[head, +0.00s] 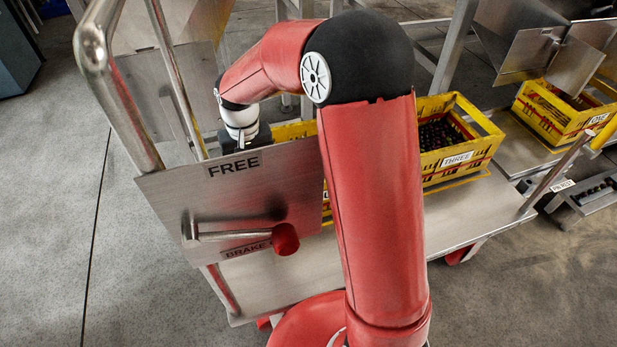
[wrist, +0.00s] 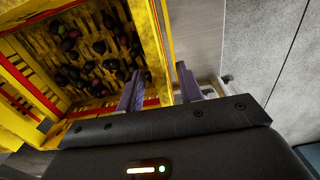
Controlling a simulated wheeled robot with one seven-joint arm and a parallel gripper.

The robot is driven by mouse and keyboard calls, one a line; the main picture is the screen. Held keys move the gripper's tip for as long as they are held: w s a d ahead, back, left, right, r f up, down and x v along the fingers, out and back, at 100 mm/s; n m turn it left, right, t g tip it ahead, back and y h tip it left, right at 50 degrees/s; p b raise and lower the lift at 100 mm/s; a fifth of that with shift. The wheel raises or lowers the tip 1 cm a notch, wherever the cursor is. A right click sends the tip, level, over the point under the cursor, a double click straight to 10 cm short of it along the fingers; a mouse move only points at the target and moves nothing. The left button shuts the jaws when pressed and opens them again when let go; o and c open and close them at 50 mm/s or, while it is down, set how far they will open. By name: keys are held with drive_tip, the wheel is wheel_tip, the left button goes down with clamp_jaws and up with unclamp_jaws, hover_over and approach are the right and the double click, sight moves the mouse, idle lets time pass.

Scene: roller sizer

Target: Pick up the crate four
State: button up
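A yellow crate (wrist: 165,45) with dark round fruit inside fills the left of the wrist view. My gripper (wrist: 160,85) is open, with one finger on the inner side of the crate's wall and the other on the outer side. A gap shows between the fingers, and I cannot tell whether either touches the wall. In the head view a yellow crate (head: 296,131) is mostly hidden behind the metal panel and my arm. No label reading four is legible. My wrist goes down behind the panel there, and my fingertips are hidden.
A crate labelled THREE (head: 458,160) stands to the right on the metal cart (head: 470,212). Another yellow crate (head: 562,112) sits at the far right. The panel marked FREE (head: 235,200), with a red-knobbed brake lever (head: 285,240), stands in front. Floor at left is clear.

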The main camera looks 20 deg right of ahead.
drive_tip(key=shift+f, duration=0.85)
drive_tip(key=shift+c, duration=0.5)
clamp_jaws()
drive_tip(key=shift+r, duration=0.1)
